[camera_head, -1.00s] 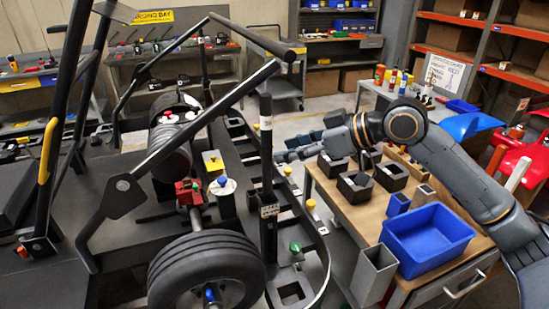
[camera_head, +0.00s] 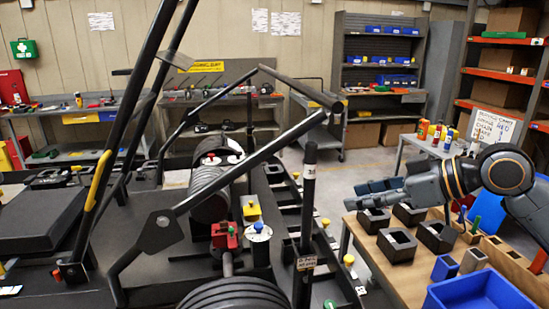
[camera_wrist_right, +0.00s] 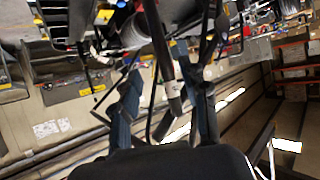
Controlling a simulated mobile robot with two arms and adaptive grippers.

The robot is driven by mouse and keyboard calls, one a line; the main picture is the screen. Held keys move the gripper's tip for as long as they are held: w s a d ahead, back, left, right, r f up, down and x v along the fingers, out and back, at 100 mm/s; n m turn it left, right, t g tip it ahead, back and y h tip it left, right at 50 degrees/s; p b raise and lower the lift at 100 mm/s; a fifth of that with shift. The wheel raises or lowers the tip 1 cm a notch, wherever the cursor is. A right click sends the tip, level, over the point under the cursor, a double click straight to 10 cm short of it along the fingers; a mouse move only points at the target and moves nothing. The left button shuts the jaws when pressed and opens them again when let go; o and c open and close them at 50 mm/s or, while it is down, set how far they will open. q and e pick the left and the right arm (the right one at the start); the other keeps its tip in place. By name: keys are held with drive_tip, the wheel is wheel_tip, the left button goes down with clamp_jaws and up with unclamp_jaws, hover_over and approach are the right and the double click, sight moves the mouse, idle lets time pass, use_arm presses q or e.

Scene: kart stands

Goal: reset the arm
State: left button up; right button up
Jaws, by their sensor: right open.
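My right arm comes in from the right in the head view. Its gripper (camera_head: 375,190) is open and empty, level, pointing left above the wooden worktable (camera_head: 375,275) and its black square holders (camera_head: 397,245). In the right wrist view the two fingers of the right gripper (camera_wrist_right: 165,95) stand well apart. A dark bar (camera_wrist_right: 163,60) shows between them, seemingly beyond the fingers. My left arm and gripper are not in the head view.
The kart frame with its black bars (camera_head: 235,165) and tyre (camera_head: 235,295) fills the left and centre. A blue bin (camera_head: 480,292) sits on the worktable. Orange shelving (camera_head: 500,100) stands at the right. Open floor (camera_head: 370,165) lies behind the worktable.

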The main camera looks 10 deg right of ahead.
drive_tip(key=s+a+f+g+h, duration=0.1)
drive_tip(key=s+a+f, duration=0.15)
drive_tip(key=f, duration=0.65)
drive_tip(key=s+a+f+m+g+h, duration=0.1)
drive_tip(key=s+a+f, duration=0.15)
drive_tip(key=f, duration=0.65)
drive_tip(key=s+a+f+h, duration=0.1)
drive_tip(key=a+f, duration=0.2)
drive_tip(key=f, duration=0.7)
drive_tip(key=s+d+f+m+g+h, duration=0.25)
drive_tip(key=s+f, duration=0.35)
drive_tip(key=s, duration=0.4)
drive_tip(key=s+d+f+m+g+h, duration=0.1)
drive_tip(key=s+f+m+h, duration=0.25)
drive_tip(key=s+f, duration=0.45)
wheel_tip(320, 180, down, 23)
drive_tip(key=s, duration=0.3)
drive_tip(key=s+d+f+g, duration=0.2)
drive_tip(key=s+f, duration=1.4)
drive_tip(key=f, duration=0.1)
drive_tip(key=shift+s+d+f, duration=0.25)
drive_tip(key=shift+s+d, duration=0.1)
drive_tip(key=shift+s, duration=0.05)
